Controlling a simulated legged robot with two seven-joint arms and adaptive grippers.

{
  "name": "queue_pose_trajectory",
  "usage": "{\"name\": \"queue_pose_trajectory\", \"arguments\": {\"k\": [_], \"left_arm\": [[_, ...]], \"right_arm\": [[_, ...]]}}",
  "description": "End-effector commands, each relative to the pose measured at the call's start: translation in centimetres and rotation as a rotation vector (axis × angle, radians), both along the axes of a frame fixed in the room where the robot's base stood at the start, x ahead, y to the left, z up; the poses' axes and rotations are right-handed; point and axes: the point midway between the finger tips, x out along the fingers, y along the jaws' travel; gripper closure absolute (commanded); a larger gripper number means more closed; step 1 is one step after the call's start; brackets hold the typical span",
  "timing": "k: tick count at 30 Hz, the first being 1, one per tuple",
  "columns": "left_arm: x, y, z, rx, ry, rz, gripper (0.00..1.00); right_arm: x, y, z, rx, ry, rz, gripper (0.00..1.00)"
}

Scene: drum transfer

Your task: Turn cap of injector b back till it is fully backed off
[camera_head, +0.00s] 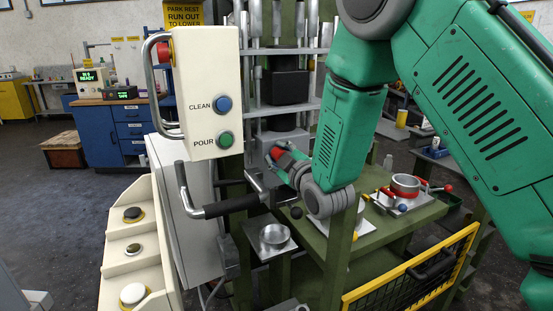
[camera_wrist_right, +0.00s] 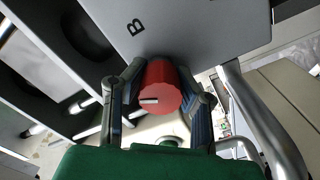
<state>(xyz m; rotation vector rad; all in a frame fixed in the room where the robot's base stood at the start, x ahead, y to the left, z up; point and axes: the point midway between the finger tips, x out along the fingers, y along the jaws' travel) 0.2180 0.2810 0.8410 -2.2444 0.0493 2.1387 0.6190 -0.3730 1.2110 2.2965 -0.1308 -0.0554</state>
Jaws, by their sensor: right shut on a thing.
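The injector body behind the cap is hidden. My left gripper is not in view.
A cream control box (camera_head: 208,95) with blue CLEAN and green POUR buttons hangs left of my right gripper. A black-gripped lever (camera_head: 232,206) sticks out below it. A green table (camera_head: 390,225) and a yellow-framed barrier (camera_head: 410,270) stand to the right.

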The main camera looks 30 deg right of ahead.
Motion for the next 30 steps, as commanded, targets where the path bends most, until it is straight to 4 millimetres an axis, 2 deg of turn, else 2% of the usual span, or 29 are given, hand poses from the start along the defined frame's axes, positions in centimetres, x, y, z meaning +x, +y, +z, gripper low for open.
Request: {"name": "queue_pose_trajectory", "arguments": {"k": [1, 15, 30], "left_arm": [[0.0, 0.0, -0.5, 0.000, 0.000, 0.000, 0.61], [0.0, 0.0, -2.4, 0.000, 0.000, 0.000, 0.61], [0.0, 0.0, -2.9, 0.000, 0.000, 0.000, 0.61]], "right_arm": [[-0.3, 0.2, -0.9, -0.046, 0.024, 0.003, 1.00], [-0.3, 0.2, -1.0, -0.381, 0.063, 0.004, 1.00], [-0.2, 0.3, -1.1, -0.478, 0.076, 0.008, 1.00]]}}
